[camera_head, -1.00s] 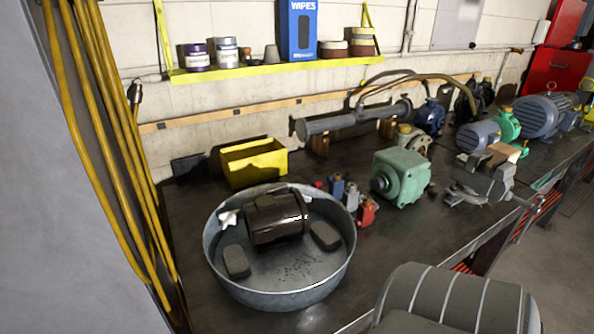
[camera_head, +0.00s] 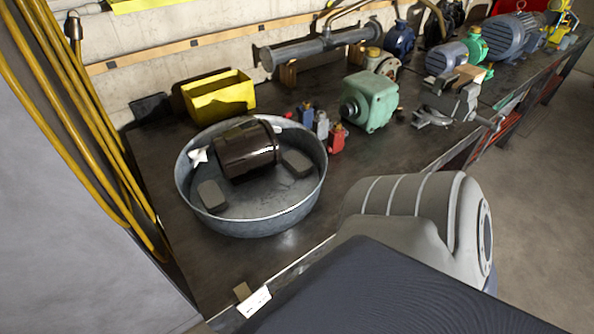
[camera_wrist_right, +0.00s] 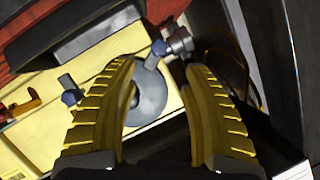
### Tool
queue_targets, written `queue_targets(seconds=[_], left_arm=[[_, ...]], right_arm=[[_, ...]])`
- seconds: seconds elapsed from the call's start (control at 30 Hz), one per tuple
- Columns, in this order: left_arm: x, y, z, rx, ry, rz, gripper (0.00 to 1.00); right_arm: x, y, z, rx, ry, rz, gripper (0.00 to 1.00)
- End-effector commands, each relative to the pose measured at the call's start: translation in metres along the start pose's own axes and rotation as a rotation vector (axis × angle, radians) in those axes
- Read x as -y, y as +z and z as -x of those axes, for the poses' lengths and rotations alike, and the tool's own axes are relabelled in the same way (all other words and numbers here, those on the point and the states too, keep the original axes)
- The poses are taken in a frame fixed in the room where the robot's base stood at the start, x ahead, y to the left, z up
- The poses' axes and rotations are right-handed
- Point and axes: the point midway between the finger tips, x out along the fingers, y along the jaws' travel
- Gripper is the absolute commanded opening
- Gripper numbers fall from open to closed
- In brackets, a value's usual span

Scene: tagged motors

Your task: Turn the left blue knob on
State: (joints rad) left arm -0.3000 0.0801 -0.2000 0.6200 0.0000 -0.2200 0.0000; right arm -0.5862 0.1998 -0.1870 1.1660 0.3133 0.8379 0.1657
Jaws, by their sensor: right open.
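In the right wrist view, a yellow panel (camera_wrist_right: 35,82) carries two small blue knobs on grey stems. One blue knob (camera_wrist_right: 70,97) is at the left, outside my left-hand finger. The other blue knob (camera_wrist_right: 159,47) is just past the gap between my fingertips. My right gripper (camera_wrist_right: 160,68) has its two yellow ribbed fingers wide apart, with nothing held between them. A round grey disc (camera_wrist_right: 152,97) shows between the fingers, partly hidden by the left-hand finger. I cannot tell whether either knob is touched. The knobs do not show in the head view, nor does my left gripper.
An orange-red fitting (camera_wrist_right: 20,110) is at the panel's left. A metal fitting (camera_wrist_right: 178,42) is beside the second knob. In the head view, a bench holds a metal tub (camera_head: 255,222), a yellow bin (camera_head: 218,97), a green motor (camera_head: 370,103) and other motors. Floor at right is clear.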

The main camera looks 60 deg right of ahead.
Motion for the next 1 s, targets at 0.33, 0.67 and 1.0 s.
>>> queue_targets(seconds=[0.33,0.67,1.0], left_arm=[[0.000,0.000,0.000,0.000,0.000,0.000,1.00],[-0.001,-0.001,0.000,0.000,0.001,-0.001,1.00],[-0.001,-0.001,0.000,-0.001,0.001,0.000,1.00]], right_arm=[[0.001,-0.001,0.010,-0.001,0.000,0.000,0.48],[0.010,0.007,0.010,-0.005,0.002,-0.022,0.31],[0.068,0.005,0.000,-0.132,0.069,0.057,0.00]])
